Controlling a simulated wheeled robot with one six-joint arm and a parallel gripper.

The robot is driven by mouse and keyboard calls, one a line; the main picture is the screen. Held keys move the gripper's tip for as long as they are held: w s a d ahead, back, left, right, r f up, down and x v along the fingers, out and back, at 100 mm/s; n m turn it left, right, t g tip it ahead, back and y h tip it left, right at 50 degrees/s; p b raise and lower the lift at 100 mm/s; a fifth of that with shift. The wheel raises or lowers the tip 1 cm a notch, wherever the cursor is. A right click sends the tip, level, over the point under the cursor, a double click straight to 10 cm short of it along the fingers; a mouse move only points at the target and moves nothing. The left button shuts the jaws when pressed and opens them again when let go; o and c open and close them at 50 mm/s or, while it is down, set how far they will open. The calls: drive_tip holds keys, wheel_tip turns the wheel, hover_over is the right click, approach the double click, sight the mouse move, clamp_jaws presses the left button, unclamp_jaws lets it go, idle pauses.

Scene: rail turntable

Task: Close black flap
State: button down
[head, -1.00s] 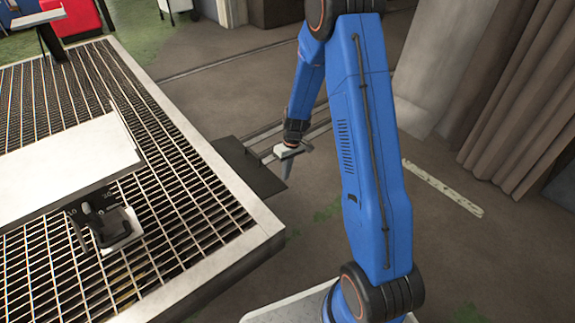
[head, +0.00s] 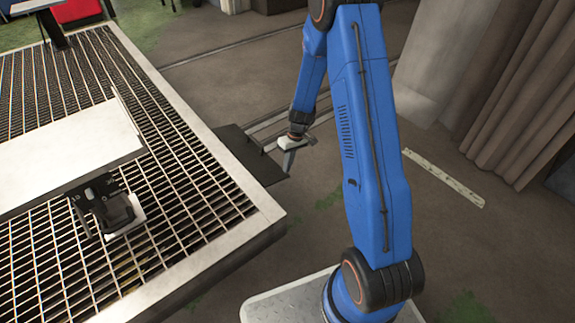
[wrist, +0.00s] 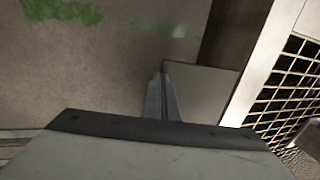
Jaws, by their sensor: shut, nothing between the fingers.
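The black flap (head: 252,157) is a flat dark plate that sticks out from the side of the grating table. It looks about level, swung out from the edge. In the wrist view the flap (wrist: 205,90) looks grey and lies just right of my fingers. My gripper (head: 289,168) is shut and empty, pointing down at the flap's outer end. In the wrist view my gripper (wrist: 161,85) is beside the flap's outer edge. I cannot tell whether they touch. The wrist housing hides the near part of the flap.
The grating table (head: 262,228) has a pale metal rim. A white panel (head: 60,160) and a small black device (head: 105,205) are on it. Rails (head: 270,125) run along the floor behind the flap. A curtain (head: 520,100) hangs at the right. The floor around my gripper looks clear.

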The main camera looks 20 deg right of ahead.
drive_tip(key=s+a+f+g+y, duration=0.3)
drive_tip(key=a+f+y, duration=0.6)
drive_tip(key=f+y, duration=0.4)
drive_tip(key=shift+a+f+g, duration=0.35)
drive_tip(key=shift+f+g, duration=0.15)
drive_tip(key=shift+g, duration=0.1)
drive_tip(key=shift+s+a, duration=0.1)
drive_tip(key=shift+s, duration=0.05)
idle(0.4)
drive_tip(key=f+v, duration=0.1)
drive_tip(key=v, duration=1.3)
drive_tip(key=shift+f, duration=0.4)
drive_tip(key=shift+r, duration=0.1)
